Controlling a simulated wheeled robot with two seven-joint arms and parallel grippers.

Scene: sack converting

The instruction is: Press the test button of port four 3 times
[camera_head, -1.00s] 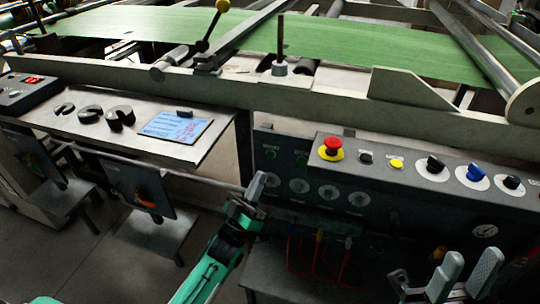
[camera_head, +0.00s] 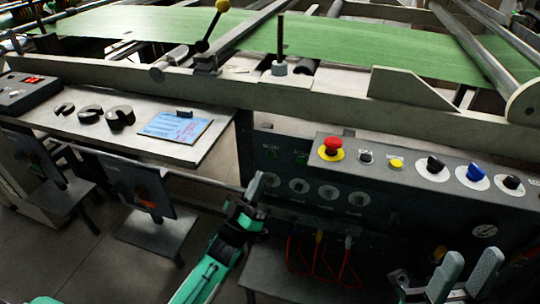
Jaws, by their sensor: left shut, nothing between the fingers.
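My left gripper (camera_head: 257,185) is shut and empty, its fingertips pointing up in front of the left end of the dark lower panel (camera_head: 300,165). That panel carries a row of round dials (camera_head: 299,186) with small labels and small dark green buttons (camera_head: 271,154) above them. The gripper hides part of the panel's left end. I cannot read the labels, so I cannot tell which port is number four. I cannot tell whether the fingertips touch the panel. My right gripper (camera_head: 468,272) is open at the lower right, its two pale fingers apart, with nothing between them.
A sloped console (camera_head: 400,178) has a red emergency button (camera_head: 332,146), a yellow button (camera_head: 396,164) and several knobs. Red hoses (camera_head: 318,258) hang below the dials.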

